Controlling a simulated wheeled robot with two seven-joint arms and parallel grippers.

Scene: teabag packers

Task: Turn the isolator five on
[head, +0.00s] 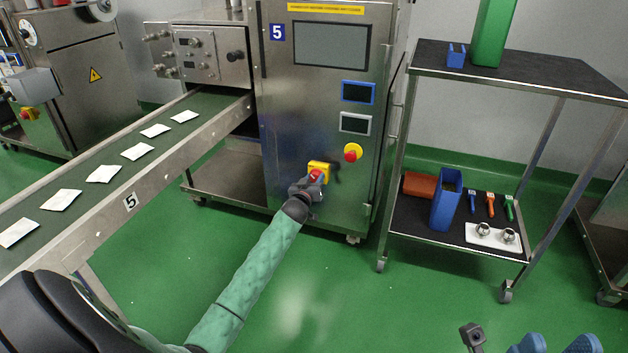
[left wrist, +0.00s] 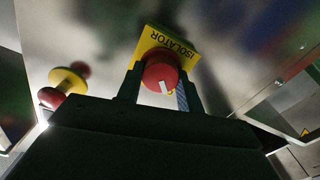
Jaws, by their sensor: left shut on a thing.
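The isolator of machine five is a red rotary knob (head: 316,174) on a yellow plate (head: 319,166), low on the steel cabinet's front. In the left wrist view the knob (left wrist: 161,76) has a short white mark near its lower edge, and the plate (left wrist: 171,42) reads ISOLATOR. My left gripper (head: 314,183) is shut on the knob, with one dark finger on each side of it. It partly hides the knob in the head view.
A red emergency button (head: 352,153) on a yellow base sits right of the isolator. The machine's screen (head: 331,46) is dark. A conveyor (head: 163,152) with several white packets runs on the left. A two-shelf trolley (head: 412,209) stands on the right. Green floor (head: 330,285) in front is clear.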

